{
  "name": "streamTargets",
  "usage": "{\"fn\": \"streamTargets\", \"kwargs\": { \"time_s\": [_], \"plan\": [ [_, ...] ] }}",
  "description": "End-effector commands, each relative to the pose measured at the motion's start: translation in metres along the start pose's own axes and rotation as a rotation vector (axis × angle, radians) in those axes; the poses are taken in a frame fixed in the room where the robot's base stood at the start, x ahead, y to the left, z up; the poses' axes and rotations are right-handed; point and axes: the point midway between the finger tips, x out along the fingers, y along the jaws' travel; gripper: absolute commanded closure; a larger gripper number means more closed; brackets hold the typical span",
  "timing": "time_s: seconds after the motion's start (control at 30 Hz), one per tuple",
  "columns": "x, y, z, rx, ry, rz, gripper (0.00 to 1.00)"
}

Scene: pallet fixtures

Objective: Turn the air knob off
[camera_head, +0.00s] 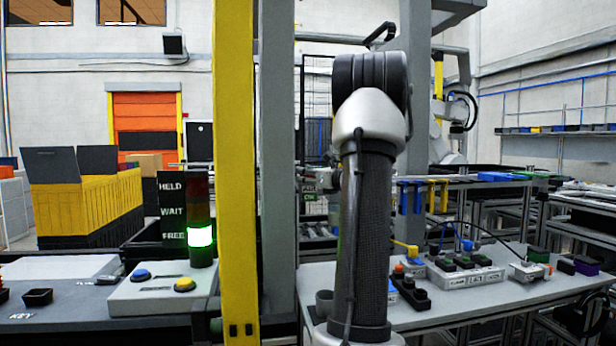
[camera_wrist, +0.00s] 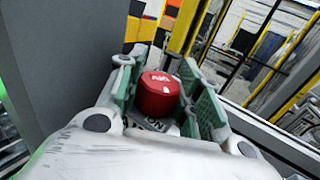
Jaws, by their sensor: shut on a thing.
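The air knob (camera_wrist: 158,94) is a red round knob with white lettering that reads "AIR", seen in the wrist view. My gripper (camera_wrist: 163,88) has its two green-padded fingers on either side of the knob and is shut on it. A pale label plate (camera_wrist: 152,124) shows just below the knob, with lettering partly hidden; it seems to read "ON". In the head view my arm stands in front and the knob cannot be made out.
A grey post and a yellow post (camera_head: 235,170) stand close to the left of my arm. A signal tower (camera_head: 200,236) glows green beside the word "FREE". A table (camera_head: 450,312) with switch boxes is at right. A button box (camera_head: 130,303) is at left.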

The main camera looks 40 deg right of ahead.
Motion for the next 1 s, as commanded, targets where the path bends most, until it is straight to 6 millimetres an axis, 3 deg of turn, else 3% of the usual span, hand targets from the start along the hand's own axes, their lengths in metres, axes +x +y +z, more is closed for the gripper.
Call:
{"fn": "streamTargets", "kwargs": {
  "time_s": [0.27,1.0],
  "plan": [
    [-0.0004,0.0009,0.0004,0.000,0.000,-0.048,0.89],
    [-0.0004,0.0011,-0.0004,0.002,0.002,-0.482,0.89]
  ]
}}
